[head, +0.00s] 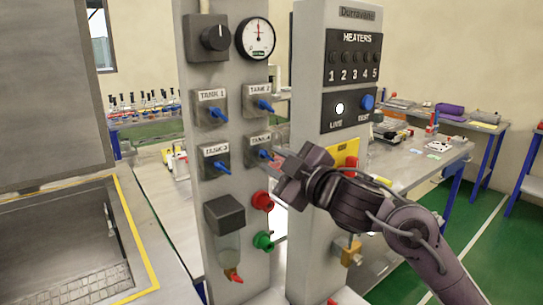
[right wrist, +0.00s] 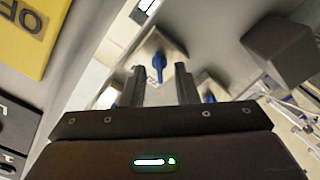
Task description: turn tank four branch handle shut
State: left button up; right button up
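The tank four valve (head: 257,148) is a grey block with a white label, at the lower right of the valve group on the grey panel. Its blue branch handle (head: 266,155) points right and slightly down in the head view, partly close to my gripper. My right gripper (head: 283,165) is just in front of it. In the right wrist view, the blue handle (right wrist: 159,63) shows between and beyond the fingertips of the right gripper (right wrist: 160,72). The two fingers are apart with a gap on both sides of the handle; I see no contact. My left gripper is out of view.
Tank 1 (head: 211,108), tank 2 (head: 258,101) and tank 3 (head: 216,160) valves sit close by. Red (head: 262,201) and green (head: 263,241) knobs are below. The heater panel (head: 348,80) stands close on the right, with a yellow label (head: 345,152).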

jog(key=shift+x, duration=0.9)
grip_shut()
jog(key=shift+r+m+p, duration=0.1)
jog(key=shift+m+p, duration=0.6)
jog(key=shift+p, duration=0.2)
jog(key=m+p, duration=1.4)
jog(key=p, duration=0.1)
jog(key=shift+r, duration=0.1)
jog(key=shift+m+p, duration=1.3)
jog(key=shift+p, duration=0.2)
jog(key=shift+f, duration=0.2)
